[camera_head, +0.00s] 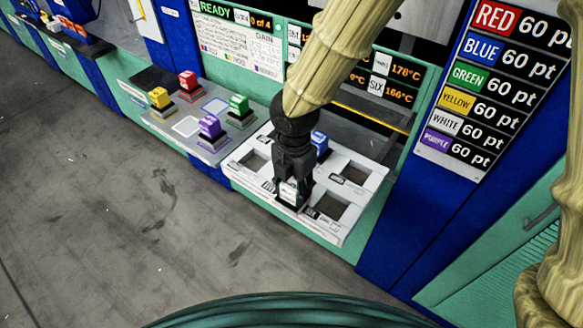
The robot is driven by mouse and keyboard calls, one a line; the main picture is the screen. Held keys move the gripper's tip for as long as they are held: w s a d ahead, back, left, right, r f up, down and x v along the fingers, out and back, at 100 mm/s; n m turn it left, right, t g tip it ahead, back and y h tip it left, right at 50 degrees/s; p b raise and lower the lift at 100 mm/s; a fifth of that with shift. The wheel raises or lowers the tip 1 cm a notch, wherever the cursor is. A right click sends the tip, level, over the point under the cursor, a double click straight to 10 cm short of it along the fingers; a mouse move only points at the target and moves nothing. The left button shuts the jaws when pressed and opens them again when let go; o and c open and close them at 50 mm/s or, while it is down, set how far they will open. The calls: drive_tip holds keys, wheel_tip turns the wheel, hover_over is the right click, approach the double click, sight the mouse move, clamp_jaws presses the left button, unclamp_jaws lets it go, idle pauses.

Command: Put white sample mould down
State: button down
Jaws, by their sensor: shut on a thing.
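My gripper (292,190) points down over the white fixture plate (236,176) on the press ledge. It is shut on the white sample mould (288,192), which shows only in part between the dark fingers. The mould is at the front middle of the plate, beside a square recess. Whether it touches the plate or sits in a recess cannot be told. A blue mould (319,142) stands on the plate behind my gripper. Open recesses show at the left, back right and front right of the plate.
A grey tray (160,118) to the left holds a yellow mould (160,97), a red mould (188,80), a green mould (239,104) and a purple mould (210,127), with empty pale squares between. A points board (500,80) hangs at the right. The floor in front is clear.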

drive_tip(key=shift+w+a+f+p, duration=0.1)
drive_tip(key=shift+w+f+p, duration=0.5)
drive_tip(key=shift+w, duration=0.85)
drive_tip(key=shift+w+a+f+p, duration=0.1)
drive_tip(key=shift+w+f+p, duration=0.25)
drive_tip(key=shift+w+f, duration=0.75)
drive_tip(key=shift+w+a+f+p, duration=0.1)
drive_tip(key=shift+w+f+p, duration=0.35)
drive_tip(key=shift+w, duration=1.3)
drive_tip(key=shift+f, duration=0.1)
drive_tip(key=c, duration=0.9)
unclamp_jaws()
drive_tip(key=shift+o, duration=0.2)
wheel_tip(320, 180, up, 12)
drive_tip(key=b, duration=0.1)
